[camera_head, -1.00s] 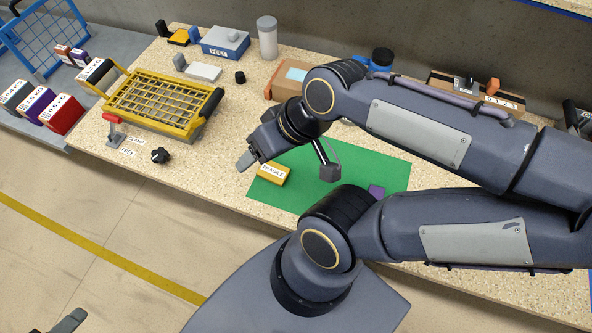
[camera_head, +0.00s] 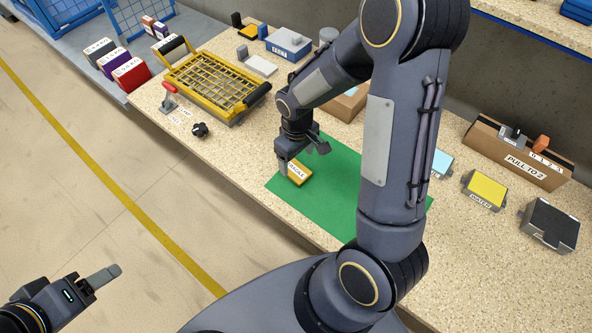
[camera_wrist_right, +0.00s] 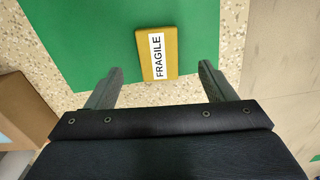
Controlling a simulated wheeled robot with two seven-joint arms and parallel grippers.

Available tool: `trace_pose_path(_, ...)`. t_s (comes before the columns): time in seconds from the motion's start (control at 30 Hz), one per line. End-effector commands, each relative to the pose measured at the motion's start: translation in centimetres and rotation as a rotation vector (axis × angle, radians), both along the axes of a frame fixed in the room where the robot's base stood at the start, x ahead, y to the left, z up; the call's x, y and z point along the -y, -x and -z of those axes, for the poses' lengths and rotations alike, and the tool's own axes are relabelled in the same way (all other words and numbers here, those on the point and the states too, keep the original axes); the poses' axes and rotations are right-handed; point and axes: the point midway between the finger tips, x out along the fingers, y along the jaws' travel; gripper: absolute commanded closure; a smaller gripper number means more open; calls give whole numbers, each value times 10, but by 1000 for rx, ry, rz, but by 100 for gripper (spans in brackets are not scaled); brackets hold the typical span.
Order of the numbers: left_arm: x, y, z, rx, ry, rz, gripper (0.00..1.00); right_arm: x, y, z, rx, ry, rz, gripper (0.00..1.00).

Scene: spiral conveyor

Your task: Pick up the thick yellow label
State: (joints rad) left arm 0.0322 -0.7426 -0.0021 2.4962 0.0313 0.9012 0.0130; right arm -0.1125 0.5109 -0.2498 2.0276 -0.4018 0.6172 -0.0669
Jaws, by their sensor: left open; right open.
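The thick yellow label (camera_head: 298,173) reads FRAGILE and lies on the green mat (camera_head: 328,184), near the mat's left corner. In the right wrist view the label (camera_wrist_right: 156,53) lies flat ahead of the fingertips, between their lines but apart from them. My right gripper (camera_head: 303,158) is open and empty, just above and behind the label. Its two fingers (camera_wrist_right: 160,82) also show in the right wrist view, spread wider than the label. My left gripper (camera_head: 97,280) is open and empty over the floor at lower left, partly cut by the frame edge.
A yellow wire frame (camera_head: 215,85) with black handles stands on the bench to the left. A black knob (camera_head: 200,129) lies in front of it. Yellow (camera_head: 484,189) and black (camera_head: 549,224) pads stand at right, near a cardboard box (camera_head: 515,158). My right arm hides part of the bench.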

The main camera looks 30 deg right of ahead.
Motion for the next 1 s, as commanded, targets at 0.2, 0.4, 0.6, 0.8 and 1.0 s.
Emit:
trace_pose_path(0.2, 0, 0, -2, 0, 0, 0, 42, 4, 4, 28, -6, 0, 2, 24)
trace_pose_path(0.4, 0, 0, -2, 0, 0, 0, 42, 5, 5, 54, -3, -1, 2, 24)
trace_pose_path(0.6, 0, 0, -2, 0, 0, 0, 42, 5, 4, 58, 1, -1, 3, 24)
trace_pose_path(0.8, 0, 0, -2, 0, 0, 0, 42, 4, 4, 57, 1, -1, 2, 38)
trace_pose_path(1.0, 0, 0, -2, 0, 0, 0, 42, 4, 4, 57, 0, -1, 2, 64)
